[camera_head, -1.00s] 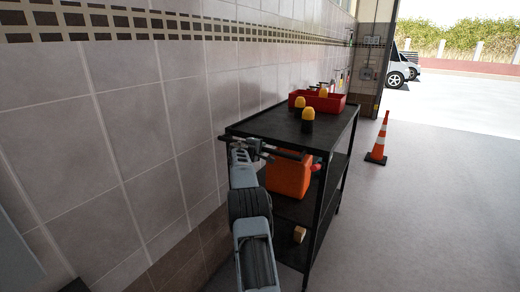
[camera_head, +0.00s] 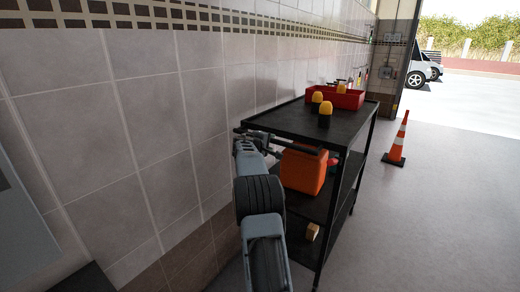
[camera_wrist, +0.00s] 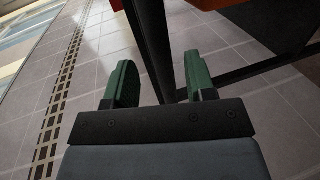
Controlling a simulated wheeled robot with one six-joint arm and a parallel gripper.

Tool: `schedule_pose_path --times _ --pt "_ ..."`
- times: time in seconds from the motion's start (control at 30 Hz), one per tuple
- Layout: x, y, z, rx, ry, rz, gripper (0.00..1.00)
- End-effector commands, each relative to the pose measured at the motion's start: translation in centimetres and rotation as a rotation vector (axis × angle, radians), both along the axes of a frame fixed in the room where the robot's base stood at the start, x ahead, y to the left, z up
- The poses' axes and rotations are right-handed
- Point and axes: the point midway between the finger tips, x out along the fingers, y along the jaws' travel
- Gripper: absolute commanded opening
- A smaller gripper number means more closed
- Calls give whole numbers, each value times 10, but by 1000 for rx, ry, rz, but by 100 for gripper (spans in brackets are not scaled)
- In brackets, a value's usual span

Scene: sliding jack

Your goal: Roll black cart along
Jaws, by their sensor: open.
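The black cart (camera_head: 345,127) is a tall shelved trolley standing alongside the tiled wall, in the middle of the head view. My arm reaches up to its near left corner. My gripper (camera_wrist: 158,80) is open in the wrist view, its two green fingers apart. A black upright post of the cart (camera_wrist: 150,40) passes between or just beyond the fingers; I cannot tell whether they touch it. In the head view the fingers are small and partly merge with the cart's dark near edge.
On the cart's top are a red tray (camera_head: 336,98) and yellow-capped items (camera_head: 325,108). An orange container (camera_head: 303,170) and a small wooden block (camera_head: 312,231) sit on lower shelves. A traffic cone (camera_head: 397,142) stands to the right. The floor on the right is open.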

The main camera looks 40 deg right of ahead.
Motion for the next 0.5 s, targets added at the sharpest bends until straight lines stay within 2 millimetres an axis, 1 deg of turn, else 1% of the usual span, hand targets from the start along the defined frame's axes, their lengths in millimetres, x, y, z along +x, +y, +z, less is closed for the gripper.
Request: schedule_pose_path --times 0.03,0.2,0.3,0.5 --pt "-1 12 1 -1 -1 3 50" --pt "-7 41 10 -1 -1 2 50" --pt "-9 53 14 -2 -1 3 50" --pt "-12 67 18 -1 0 0 50"
